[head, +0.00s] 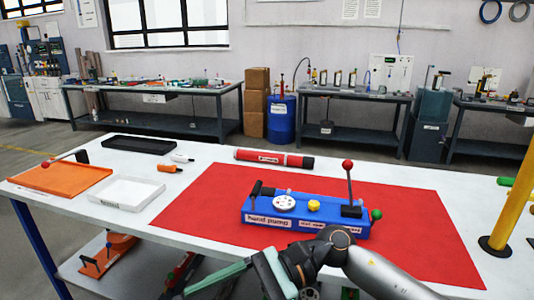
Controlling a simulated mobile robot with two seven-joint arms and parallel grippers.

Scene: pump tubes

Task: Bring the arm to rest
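My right arm comes in from the lower right. Its gripper (236,291) is over the front edge of the white table, with its two green fingers spread apart and nothing seen between them. The fingertips reach the bottom of the picture. The arm's wrist is just in front of the blue hand pump (300,213) and hides a little of its front edge. The pump sits on a red mat (420,225) and has an upright lever with a red knob (348,166). My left gripper is not in view.
A red tube (272,158) lies behind the pump. An orange tray (62,180), a white tray (127,191) and a black tray (139,145) are at the left. A yellow post (512,200) stands at the right. The mat's right part is clear.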

